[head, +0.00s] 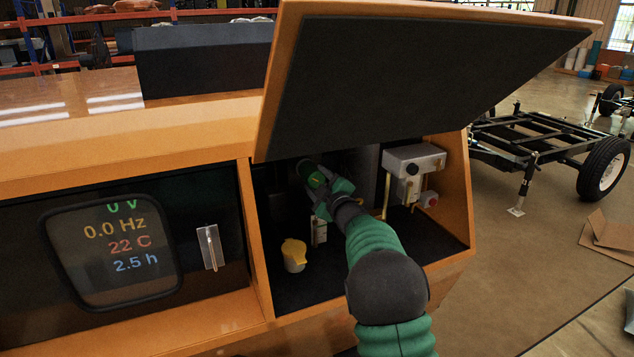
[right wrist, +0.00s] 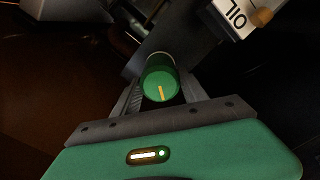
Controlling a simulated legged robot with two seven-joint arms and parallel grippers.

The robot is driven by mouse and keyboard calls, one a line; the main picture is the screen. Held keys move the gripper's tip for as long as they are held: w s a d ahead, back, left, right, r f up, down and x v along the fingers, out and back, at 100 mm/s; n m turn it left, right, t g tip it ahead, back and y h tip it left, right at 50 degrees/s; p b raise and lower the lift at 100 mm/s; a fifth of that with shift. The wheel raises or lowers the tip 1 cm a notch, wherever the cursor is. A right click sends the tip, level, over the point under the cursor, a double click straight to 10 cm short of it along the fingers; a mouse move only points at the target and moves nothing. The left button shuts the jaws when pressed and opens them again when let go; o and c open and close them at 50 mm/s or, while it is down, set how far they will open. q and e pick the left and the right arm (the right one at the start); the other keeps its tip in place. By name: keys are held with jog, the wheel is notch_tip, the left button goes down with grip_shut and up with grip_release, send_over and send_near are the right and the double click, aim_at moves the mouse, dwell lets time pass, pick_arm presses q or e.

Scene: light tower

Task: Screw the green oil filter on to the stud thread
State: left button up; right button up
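The green oil filter (right wrist: 160,84) sits between the two fingers of my right gripper (right wrist: 162,92) in the right wrist view, its round end with an orange mark facing the camera. The fingers appear to press on its sides. In the head view the filter (head: 316,179) shows as a small green patch at the tip of my right gripper (head: 312,174), inside the open compartment. The filter's far end points at dark parts at the back. The stud thread is hidden, so I cannot tell whether the filter touches it. My left gripper is out of view.
A raised lid (head: 420,80) hangs above the compartment. A grey box (head: 413,160) is on the right wall. An OIL label (right wrist: 236,17) is near the filter. A display panel (head: 112,255) lies left.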

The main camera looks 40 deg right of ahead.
jog(key=shift+r, duration=0.1)
jog(key=c, duration=0.9)
jog(key=m+p, duration=0.4)
jog(key=shift+r, duration=0.2)
jog(key=shift+f+m, duration=0.1)
jog(key=shift+m, duration=0.3)
jog(key=shift+f, duration=0.15)
